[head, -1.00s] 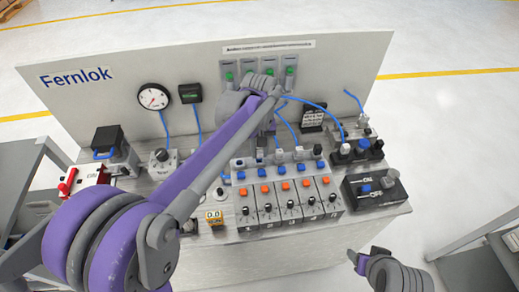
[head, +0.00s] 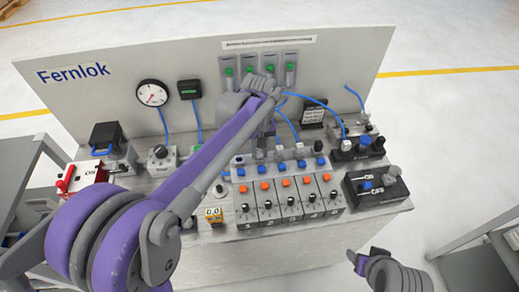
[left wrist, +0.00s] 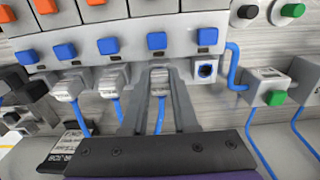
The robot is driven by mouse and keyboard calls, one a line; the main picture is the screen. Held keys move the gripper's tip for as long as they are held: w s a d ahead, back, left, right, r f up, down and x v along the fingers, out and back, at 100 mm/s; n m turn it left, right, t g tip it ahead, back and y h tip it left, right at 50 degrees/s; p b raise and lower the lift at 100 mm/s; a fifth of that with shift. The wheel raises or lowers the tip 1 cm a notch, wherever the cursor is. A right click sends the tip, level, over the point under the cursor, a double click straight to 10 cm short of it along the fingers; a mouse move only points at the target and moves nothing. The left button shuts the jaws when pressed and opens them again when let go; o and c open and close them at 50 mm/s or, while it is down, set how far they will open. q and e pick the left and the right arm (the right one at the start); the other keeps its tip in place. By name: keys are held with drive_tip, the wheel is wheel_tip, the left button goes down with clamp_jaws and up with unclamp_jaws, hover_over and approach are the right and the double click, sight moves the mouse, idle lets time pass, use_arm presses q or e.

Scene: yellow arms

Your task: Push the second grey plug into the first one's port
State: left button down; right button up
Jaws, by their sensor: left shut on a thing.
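In the left wrist view my left gripper (left wrist: 160,80) is shut on a grey plug (left wrist: 159,84) with a blue hose. The plug is at the port under the second blue button from the right; I cannot tell how deep it sits. The empty square port (left wrist: 205,69) is just right of it, under the last blue button. Two other grey plugs (left wrist: 113,80) (left wrist: 68,88) sit in the ports to the left. In the head view my left gripper (head: 261,149) reaches down behind the valve block, its fingertips mostly hidden. My right gripper (head: 357,260) is low right, away from the bench.
The valve block (head: 290,207) has orange and blue buttons. A grey fitting with a green button (left wrist: 273,88) and blue hose stands right of the empty port. In the head view a back panel (head: 90,65) with a gauge (head: 152,94) rises close behind my left gripper.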

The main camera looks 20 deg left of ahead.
use_arm(q)
drive_tip(key=shift+f, duration=0.15)
use_arm(e)
drive_tip(key=shift+f, duration=0.1)
use_arm(q)
drive_tip(key=c, duration=0.6)
unclamp_jaws()
wheel_tip(320, 180, up, 9)
drive_tip(key=p, duration=0.4)
drive_tip(key=shift+w+p, duration=0.1)
drive_tip(key=shift+p, duration=0.2)
use_arm(e)
wheel_tip(320, 180, up, 6)
drive_tip(key=w, duration=0.2)
drive_tip(key=shift+w, duration=0.3)
drive_tip(key=shift+s, duration=0.1)
